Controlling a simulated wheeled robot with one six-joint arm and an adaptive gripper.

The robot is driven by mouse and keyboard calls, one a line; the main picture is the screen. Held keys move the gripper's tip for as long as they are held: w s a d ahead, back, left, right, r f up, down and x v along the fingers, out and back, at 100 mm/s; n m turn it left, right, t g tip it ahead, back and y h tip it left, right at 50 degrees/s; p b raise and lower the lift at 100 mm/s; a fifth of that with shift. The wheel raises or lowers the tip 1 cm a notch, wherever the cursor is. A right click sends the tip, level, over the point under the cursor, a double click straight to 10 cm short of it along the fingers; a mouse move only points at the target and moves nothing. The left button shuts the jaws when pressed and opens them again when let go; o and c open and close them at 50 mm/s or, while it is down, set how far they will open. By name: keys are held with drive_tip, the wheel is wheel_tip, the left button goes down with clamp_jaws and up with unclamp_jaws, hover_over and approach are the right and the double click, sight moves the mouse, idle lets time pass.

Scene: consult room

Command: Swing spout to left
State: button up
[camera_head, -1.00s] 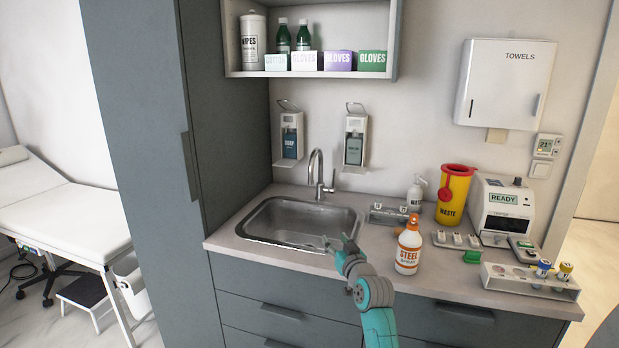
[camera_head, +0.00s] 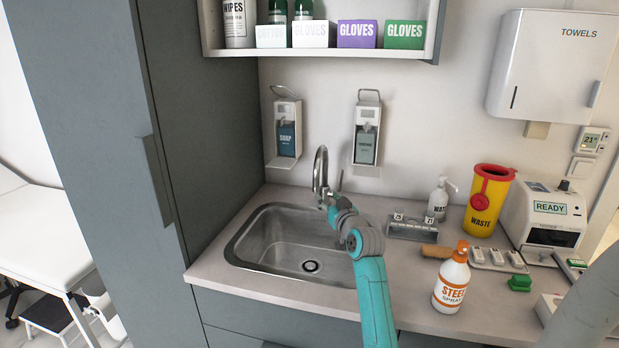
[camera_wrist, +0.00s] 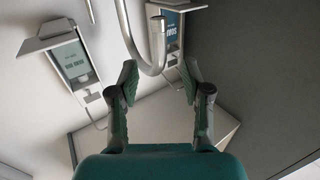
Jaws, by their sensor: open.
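The chrome faucet with its curved spout (camera_head: 319,166) stands at the back edge of the steel sink (camera_head: 240,258). My gripper (camera_head: 333,203) is at the faucet, just right of and below the spout, over the back of the basin; my arm hides part of the faucet base. In the wrist view my gripper (camera_wrist: 159,72) has its two fingers spread. The bent spout (camera_wrist: 150,69) shows as a hook between the fingertips there. I cannot tell whether a finger touches it. Nothing is held.
Soap dispensers (camera_head: 287,130) and (camera_head: 367,135) hang on the wall behind the sink. A spray bottle (camera_head: 452,280), a small steel tray (camera_head: 412,228) and a yellow waste bin (camera_head: 487,203) stand on the counter to the right. A tall cabinet (camera_head: 110,130) bounds the left.

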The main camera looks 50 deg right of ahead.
sight(317, 185)
drive_tip(key=x, duration=1.1)
drive_tip(key=shift+d, duration=0.1)
clamp_jaws()
